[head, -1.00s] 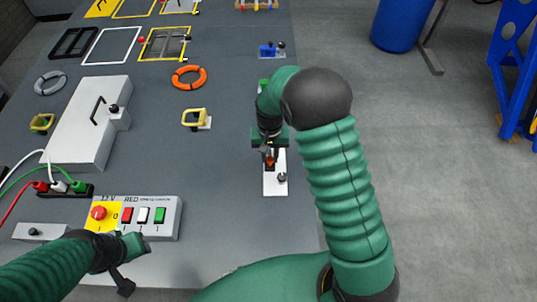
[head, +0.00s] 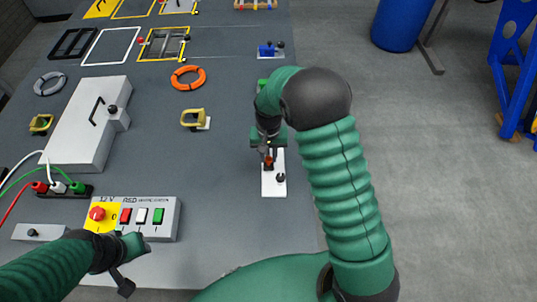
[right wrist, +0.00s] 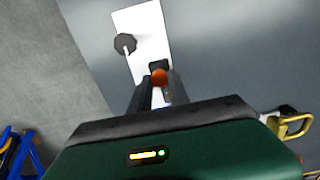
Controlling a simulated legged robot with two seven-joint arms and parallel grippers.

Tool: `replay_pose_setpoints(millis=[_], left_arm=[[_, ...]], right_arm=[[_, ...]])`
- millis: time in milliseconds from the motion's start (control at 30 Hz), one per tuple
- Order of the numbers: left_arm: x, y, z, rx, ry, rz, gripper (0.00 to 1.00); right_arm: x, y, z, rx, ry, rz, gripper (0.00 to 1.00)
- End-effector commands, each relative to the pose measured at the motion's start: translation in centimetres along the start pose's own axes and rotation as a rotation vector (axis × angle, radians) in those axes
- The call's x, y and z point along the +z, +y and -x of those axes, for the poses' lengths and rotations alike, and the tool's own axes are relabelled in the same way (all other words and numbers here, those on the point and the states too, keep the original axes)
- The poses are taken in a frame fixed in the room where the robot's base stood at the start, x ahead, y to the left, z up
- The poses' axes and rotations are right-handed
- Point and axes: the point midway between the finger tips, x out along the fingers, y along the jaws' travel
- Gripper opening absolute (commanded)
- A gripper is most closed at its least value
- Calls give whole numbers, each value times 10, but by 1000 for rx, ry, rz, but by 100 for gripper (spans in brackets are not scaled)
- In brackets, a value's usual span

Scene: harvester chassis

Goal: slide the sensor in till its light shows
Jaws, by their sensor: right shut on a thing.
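My right gripper (head: 268,160) is shut on a small dark part with an orange-red end, which I take for the sensor (right wrist: 159,76). The gripper is over the far end of a white plate (head: 273,187) with a black knob (head: 281,178). The plate also shows in the right wrist view (right wrist: 135,22), just beyond the fingertips. The fingers partly hide the sensor, and I cannot tell how deep it sits or whether its light is on. My left gripper (head: 136,268) hangs at the lower left by the control box; its finger gap is unclear.
The control box (head: 165,228) with a red knob and coloured switches stands at the front left. A white box (head: 85,135) with a black handle lies behind it. A yellow handle (head: 193,118) and orange ring (head: 188,77) lie left of my right arm. Bare grey surface lies between.

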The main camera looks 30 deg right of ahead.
Motion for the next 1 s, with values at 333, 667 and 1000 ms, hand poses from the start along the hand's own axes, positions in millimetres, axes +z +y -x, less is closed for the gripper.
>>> replay_pose_setpoints(millis=[333,667,1000], left_arm=[[-1,0,4,0,0,0,36],[-1,0,3,0,0,0,36],[-1,0,3,0,0,0,36]], right_arm=[[-21,0,1,-1,2,1,0],[-20,0,1,-1,2,1,40],[-20,0,2,0,1,0,44]])
